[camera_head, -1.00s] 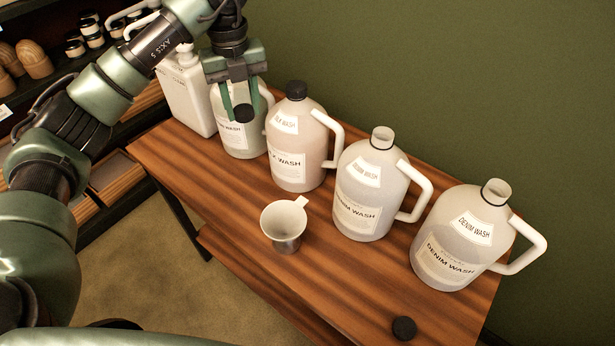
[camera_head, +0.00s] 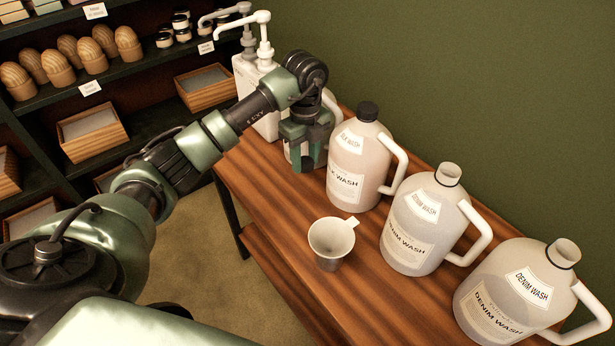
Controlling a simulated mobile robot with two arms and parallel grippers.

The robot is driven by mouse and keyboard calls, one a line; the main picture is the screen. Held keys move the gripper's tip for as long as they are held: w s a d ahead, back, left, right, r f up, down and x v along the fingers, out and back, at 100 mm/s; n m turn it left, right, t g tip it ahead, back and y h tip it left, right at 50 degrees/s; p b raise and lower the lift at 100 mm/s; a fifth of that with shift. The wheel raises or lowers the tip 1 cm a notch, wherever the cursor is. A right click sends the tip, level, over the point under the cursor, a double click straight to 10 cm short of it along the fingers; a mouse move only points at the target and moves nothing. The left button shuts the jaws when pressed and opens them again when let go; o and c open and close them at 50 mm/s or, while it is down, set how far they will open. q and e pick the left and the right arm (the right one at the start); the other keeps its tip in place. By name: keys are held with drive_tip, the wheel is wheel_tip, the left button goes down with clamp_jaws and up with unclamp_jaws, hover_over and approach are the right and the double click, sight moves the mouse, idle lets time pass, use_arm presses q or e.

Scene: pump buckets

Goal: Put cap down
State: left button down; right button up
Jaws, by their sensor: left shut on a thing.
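My left gripper (camera_head: 306,158) is shut, its green fingers pointing down, low over the left part of the wooden table. The black cap in it is mostly hidden in this view, with only a dark bit around the fingertips. I cannot tell whether the cap touches the table. A jug behind the gripper is largely covered by it. Beside it on the right stands a pinkish wash jug (camera_head: 358,165) with a black cap (camera_head: 368,111) on its neck. Two Denim Wash jugs (camera_head: 425,222) and (camera_head: 515,295) are uncapped. My right gripper is not in view.
A metal funnel-like cup (camera_head: 331,243) stands near the front edge of the wooden table (camera_head: 272,200). White pump bottles (camera_head: 258,75) stand at the table's far left end. Dark shelves (camera_head: 150,115) with wooden boxes are at the left. A green wall is behind.

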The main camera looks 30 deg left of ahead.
sight(305, 188)
use_arm(q)
wheel_tip(305, 188, down, 7)
drive_tip(key=shift+f+p, duration=0.1)
drive_tip(key=shift+p, duration=0.25)
drive_tip(key=shift+f, duration=0.15)
drive_tip(key=shift+f, duration=0.25)
drive_tip(key=c, duration=0.9)
unclamp_jaws()
drive_tip(key=shift+r, duration=0.1)
